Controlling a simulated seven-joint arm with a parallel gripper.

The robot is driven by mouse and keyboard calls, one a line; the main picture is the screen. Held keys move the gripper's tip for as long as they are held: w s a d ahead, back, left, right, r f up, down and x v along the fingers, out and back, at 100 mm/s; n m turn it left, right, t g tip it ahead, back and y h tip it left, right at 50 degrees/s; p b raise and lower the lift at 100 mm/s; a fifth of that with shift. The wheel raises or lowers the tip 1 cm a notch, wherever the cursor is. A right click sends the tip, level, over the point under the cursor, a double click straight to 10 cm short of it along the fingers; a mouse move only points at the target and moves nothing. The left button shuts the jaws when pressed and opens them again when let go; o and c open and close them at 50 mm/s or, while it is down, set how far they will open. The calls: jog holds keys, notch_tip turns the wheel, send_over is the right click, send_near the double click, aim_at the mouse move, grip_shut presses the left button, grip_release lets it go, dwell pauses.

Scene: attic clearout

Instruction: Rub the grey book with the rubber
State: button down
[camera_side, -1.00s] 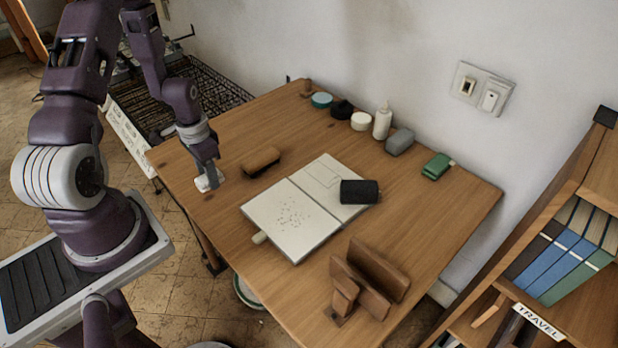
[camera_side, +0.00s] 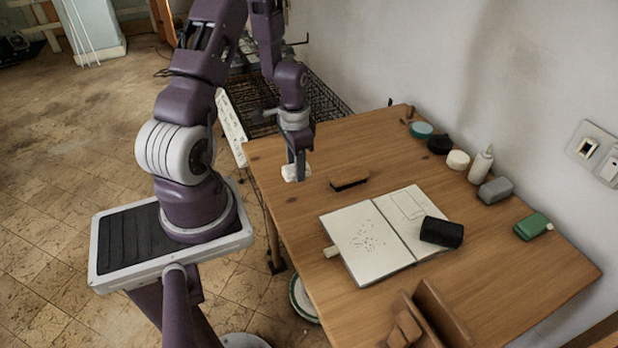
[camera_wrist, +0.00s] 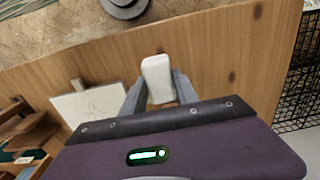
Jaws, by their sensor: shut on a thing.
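The book (camera_side: 360,238) lies open on the wooden table, its pale pages facing up. Dark specks are scattered over its left page, and a faint outlined rectangle is on its right page. It shows partly in the wrist view (camera_wrist: 92,106), at the left. My gripper (camera_side: 297,166) is over the table's left part, apart from the book, and is shut on the white rubber (camera_side: 291,174). In the wrist view the rubber (camera_wrist: 157,76) stands out between the two fingers. I cannot tell whether the rubber touches the table.
A black block (camera_side: 441,232) lies on the right page. A wooden brush (camera_side: 349,180) lies between gripper and book. A pale stub (camera_side: 331,251) is at the book's left edge. Brown wooden pieces (camera_side: 432,318) stand in front. Small containers and a white bottle (camera_side: 481,165) line the wall side.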

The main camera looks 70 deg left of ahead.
notch_tip(320, 180, up, 4)
jog(key=shift+f, duration=0.2)
jog(key=w+d+m, duration=0.2)
jog(key=w+d, duration=0.2)
jog(key=w, duration=0.5)
jog(key=m, duration=0.3)
send_over(408, 215)
jog(key=s, duration=0.3)
jog(key=f, duration=0.4)
jog(key=shift+w+f, duration=0.2)
jog(key=shift+w, duration=0.05)
jog(key=shift+f, duration=0.25)
jog(key=shift+f+n, duration=0.1)
jog(key=shift+n, duration=0.2)
jog(key=shift+f, duration=2.4)
jog(key=shift+f, duration=0.25)
jog(key=shift+w, duration=1.25)
